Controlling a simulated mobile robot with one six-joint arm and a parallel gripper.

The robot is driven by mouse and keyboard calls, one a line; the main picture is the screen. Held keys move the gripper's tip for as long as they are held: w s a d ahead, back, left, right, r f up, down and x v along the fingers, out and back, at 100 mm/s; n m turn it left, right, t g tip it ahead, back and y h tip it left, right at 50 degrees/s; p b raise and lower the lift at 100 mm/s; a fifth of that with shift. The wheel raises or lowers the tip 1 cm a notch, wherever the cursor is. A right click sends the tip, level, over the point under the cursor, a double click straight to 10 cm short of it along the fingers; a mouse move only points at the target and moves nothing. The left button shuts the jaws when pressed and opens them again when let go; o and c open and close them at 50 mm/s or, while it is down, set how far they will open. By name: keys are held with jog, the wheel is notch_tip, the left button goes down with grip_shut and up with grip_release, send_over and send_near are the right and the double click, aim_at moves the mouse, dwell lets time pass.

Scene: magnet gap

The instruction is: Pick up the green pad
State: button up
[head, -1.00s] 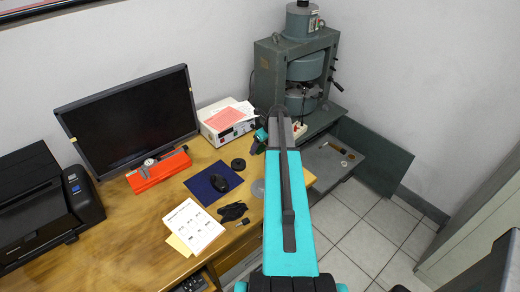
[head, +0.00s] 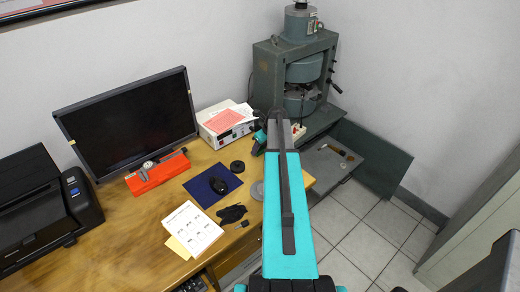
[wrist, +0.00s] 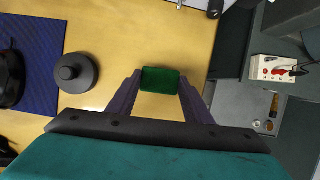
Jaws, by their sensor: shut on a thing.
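The green pad (wrist: 160,79) is a small dark green block in the wrist view. It sits between the tips of my gripper (wrist: 159,84), whose two dark fingers press on its left and right sides. The yellow-brown table top shows around the pad; I cannot tell whether the pad touches it or is held above it.
A dark round weight (wrist: 76,73) stands left of the gripper, beside a blue mat (wrist: 35,60) with a black mouse. Right of the table edge are a grey machine (head: 262,80) and a white switch box (wrist: 277,69). The monitor (head: 130,120) stands further left.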

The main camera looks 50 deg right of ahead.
jog(key=shift+r, duration=0.15)
jog(key=shift+r+b, duration=0.65)
jog(key=shift+r, duration=0.5)
jog(key=s+a+b, duration=0.1)
jog(key=s+a, duration=0.1)
jog(key=s, duration=0.3)
jog(key=s+a+r+b, duration=0.1)
jog(key=s+a, duration=0.1)
jog(key=s, duration=0.3)
jog(key=s+a+r+b, duration=0.1)
jog(key=s+a+b, duration=0.1)
jog(key=s, duration=0.3)
jog(key=shift+r, duration=0.15)
